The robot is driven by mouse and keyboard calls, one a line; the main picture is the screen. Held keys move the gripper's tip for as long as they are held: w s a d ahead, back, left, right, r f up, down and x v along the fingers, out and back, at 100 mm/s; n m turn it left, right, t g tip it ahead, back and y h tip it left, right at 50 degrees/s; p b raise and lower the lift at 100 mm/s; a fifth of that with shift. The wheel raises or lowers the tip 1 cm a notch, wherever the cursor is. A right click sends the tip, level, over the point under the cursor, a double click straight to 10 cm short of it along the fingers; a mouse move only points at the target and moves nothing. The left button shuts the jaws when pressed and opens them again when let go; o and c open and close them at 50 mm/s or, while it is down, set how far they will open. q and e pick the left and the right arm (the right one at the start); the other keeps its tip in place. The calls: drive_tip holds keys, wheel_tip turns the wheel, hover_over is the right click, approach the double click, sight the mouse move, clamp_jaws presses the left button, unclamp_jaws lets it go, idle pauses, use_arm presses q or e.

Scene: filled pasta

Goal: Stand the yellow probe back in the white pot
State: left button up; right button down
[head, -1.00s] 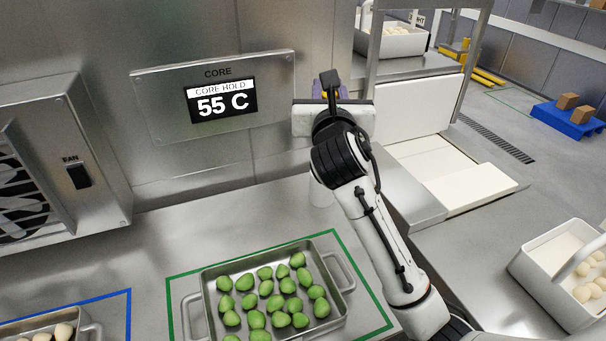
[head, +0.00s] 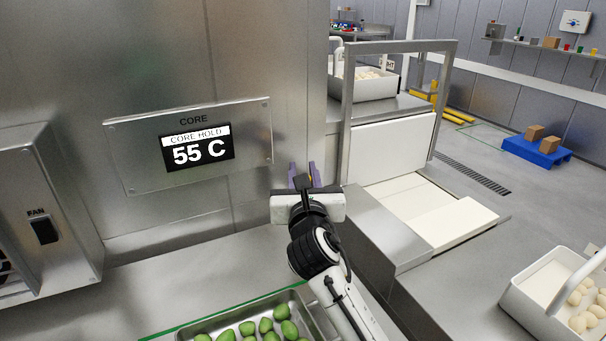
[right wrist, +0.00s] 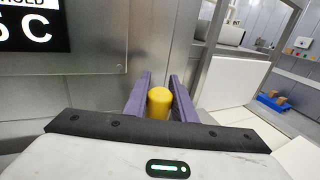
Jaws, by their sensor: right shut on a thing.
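The yellow probe (right wrist: 159,102) stands between the two purple fingers of my right gripper in the right wrist view, with its rounded yellow top showing. My right gripper (head: 304,176) is shut on it, in front of the steel wall and to the right of the CORE display. The lower part of the probe is hidden behind the gripper body. The white pot cannot be made out now; my gripper and arm cover the counter there in the head view. My left gripper is not in view.
The CORE panel (head: 190,146) on the wall reads 55 C. A steel tray of green pasta (head: 249,328) lies below on the counter. A steel frame (head: 347,140) with white slabs stands to the right. A white crate (head: 520,293) of pale pieces sits at lower right.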

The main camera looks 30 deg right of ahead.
drive_tip(key=c, duration=1.5)
unclamp_jaws()
drive_tip(key=v, duration=1.2)
drive_tip(key=shift+r, duration=0.1)
